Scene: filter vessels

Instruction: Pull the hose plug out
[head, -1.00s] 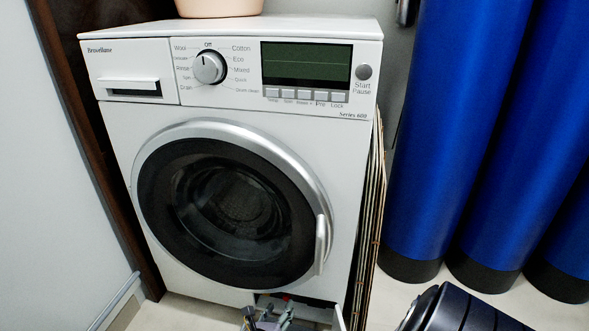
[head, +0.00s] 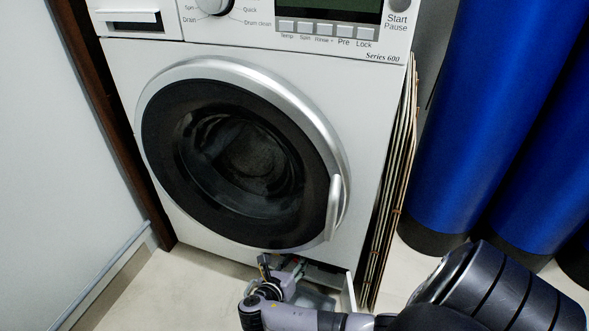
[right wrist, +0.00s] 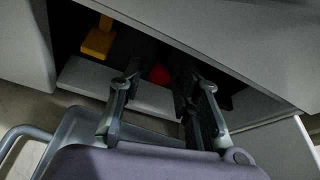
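The white washing machine (head: 118,65) has a dark opening low at its front, where my right gripper (head: 283,268) is. In the right wrist view the gripper (right wrist: 163,85) is open, its two fingers apart and pointing into the opening. A red piece (right wrist: 160,74) shows in the dark between the fingers, partly hidden. A yellow piece (right wrist: 98,41) hangs to the left of the fingers. I cannot tell which of them is the hose plug. No contact with either is visible. My left gripper is not in view.
A white flap (head: 349,291) stands open at the right of the opening. A grey tray (head: 318,299) sits below the gripper. Blue cylinders (head: 465,130) stand at the right, with thin panels (head: 397,180) beside the machine. The floor at the left is free.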

